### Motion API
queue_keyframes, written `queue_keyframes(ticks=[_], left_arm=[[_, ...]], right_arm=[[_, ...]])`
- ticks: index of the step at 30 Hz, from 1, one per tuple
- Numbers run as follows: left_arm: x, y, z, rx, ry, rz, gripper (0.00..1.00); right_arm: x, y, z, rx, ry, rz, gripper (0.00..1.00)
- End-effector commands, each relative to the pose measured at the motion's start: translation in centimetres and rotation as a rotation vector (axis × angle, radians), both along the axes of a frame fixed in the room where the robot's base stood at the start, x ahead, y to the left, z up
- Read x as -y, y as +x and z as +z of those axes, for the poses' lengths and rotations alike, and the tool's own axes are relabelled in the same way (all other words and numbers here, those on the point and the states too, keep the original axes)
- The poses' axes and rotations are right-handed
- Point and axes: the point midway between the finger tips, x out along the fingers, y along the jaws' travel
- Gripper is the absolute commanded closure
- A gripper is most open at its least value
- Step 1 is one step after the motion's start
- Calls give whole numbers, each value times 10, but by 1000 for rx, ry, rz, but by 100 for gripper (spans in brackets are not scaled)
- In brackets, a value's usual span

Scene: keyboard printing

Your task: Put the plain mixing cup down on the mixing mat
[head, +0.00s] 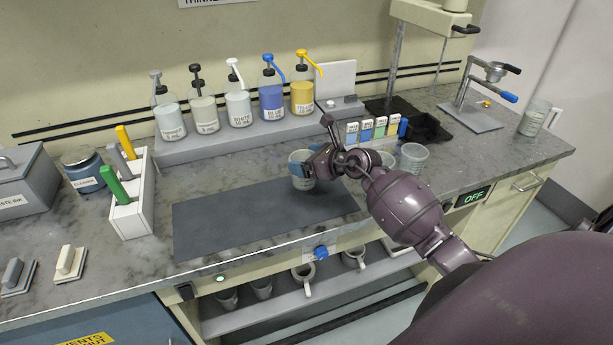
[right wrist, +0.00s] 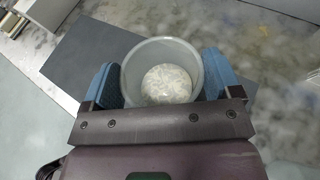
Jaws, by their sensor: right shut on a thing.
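The mixing cup (head: 299,168) is a small translucent grey cup in my right gripper (head: 312,166), near the right back corner of the dark mixing mat (head: 230,224). The mat (right wrist: 95,55) shows behind the cup there. I cannot tell whether the cup's base touches the mat or is above it. My left gripper is not in view.
Pump bottles (head: 238,108) stand on a grey shelf behind the mat. A white rack (head: 139,196) with coloured handles is left of it. Other clear cups (head: 413,157) and colour cards (head: 366,130) stand to the right, behind my right arm. The mat's left and middle are clear.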

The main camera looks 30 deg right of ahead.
Motion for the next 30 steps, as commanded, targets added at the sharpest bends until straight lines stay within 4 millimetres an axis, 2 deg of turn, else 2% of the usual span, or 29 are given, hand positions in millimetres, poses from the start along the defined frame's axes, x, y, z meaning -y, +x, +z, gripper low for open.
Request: queue_keyframes(ticks=[7, 15, 29, 30], left_arm=[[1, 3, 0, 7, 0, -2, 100], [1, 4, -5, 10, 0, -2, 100], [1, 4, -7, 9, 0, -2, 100], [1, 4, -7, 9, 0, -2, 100]], right_arm=[[0, 0, -18, 0, 2, -1, 47], [0, 0, -52, 1, 1, 0, 47], [0, 0, -57, 1, -1, 0, 47], [0, 0, -58, 0, -1, 0, 13]])
